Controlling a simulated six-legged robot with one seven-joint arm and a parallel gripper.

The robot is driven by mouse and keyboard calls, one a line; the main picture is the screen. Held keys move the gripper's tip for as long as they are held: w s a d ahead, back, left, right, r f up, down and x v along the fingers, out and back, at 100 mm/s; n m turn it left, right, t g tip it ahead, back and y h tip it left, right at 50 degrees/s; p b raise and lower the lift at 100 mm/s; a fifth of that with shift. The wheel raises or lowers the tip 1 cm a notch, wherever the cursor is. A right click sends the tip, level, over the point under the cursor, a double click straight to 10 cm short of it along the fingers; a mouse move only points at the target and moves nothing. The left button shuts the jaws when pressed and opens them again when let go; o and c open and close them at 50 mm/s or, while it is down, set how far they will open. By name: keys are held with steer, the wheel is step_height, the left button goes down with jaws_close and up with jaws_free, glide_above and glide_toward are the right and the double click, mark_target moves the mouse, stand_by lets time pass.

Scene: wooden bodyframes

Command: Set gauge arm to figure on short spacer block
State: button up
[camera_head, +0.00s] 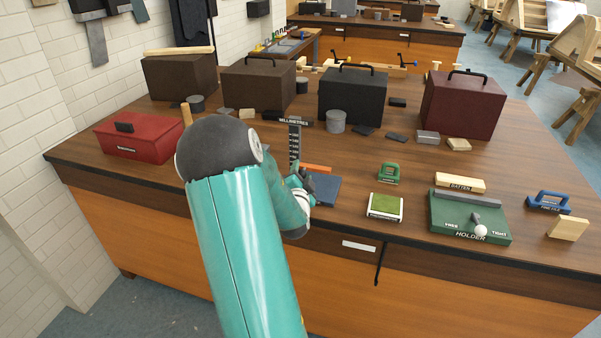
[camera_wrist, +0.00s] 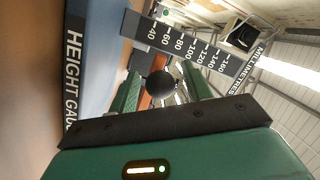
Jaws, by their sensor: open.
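The height gauge stands near the bench's front edge, with a dark upright scale (camera_head: 294,148) and a blue-grey base (camera_head: 325,190). An orange gauge arm (camera_head: 317,168) sticks out low from the scale. In the wrist view the scale (camera_wrist: 190,45) shows marks from 40 to 160, and the base edge reads HEIGHT GAUGE (camera_wrist: 72,75). My gripper (camera_wrist: 160,82) is open. A round black knob (camera_wrist: 160,84) appears between its green fingers; contact is not clear. In the head view my arm partly hides the gauge. I cannot tell which block is the short spacer.
A green holder (camera_head: 468,218) with a lever and a batten (camera_head: 460,183) lie at right. A green-topped pad (camera_head: 385,207) and green-handled block (camera_head: 388,173) lie nearer the gauge. A red box (camera_head: 140,138) is at left. Large cases (camera_head: 352,97) stand behind among small blocks.

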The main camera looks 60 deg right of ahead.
steer(key=shift+a, duration=0.1)
jaws_close()
steer(key=shift+s+r, duration=0.1)
steer(key=shift+r, duration=0.2)
jaws_free()
stand_by(0.4)
